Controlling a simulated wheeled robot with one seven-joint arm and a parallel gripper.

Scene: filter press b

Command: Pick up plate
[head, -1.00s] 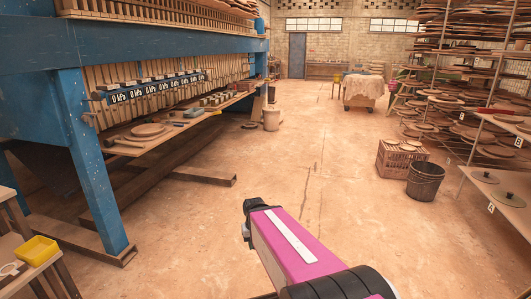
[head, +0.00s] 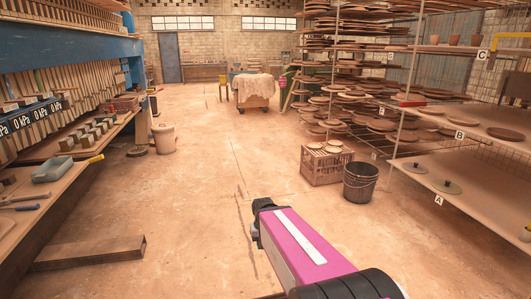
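Several round brown plates lie on the shelf rack at the right in the head view. On shelf B, a dark plate (head: 505,134) lies at the right, with others to its left. Further plates (head: 380,125) are stacked on the open racks behind. Small plates (head: 326,147) lie on top of a crate. Which plate the task means cannot be told. My pink and black arm reaches up from the bottom, apart from all plates. My gripper's fingers do not show.
Shelf A (head: 480,205) holds two knobbed lids; shelf C holds pots (head: 454,39). A slatted crate (head: 322,167) and black bucket (head: 360,182) stand before the rack. A blue press with a cluttered ledge (head: 65,180) and low beam (head: 90,253) is left. The middle floor is clear.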

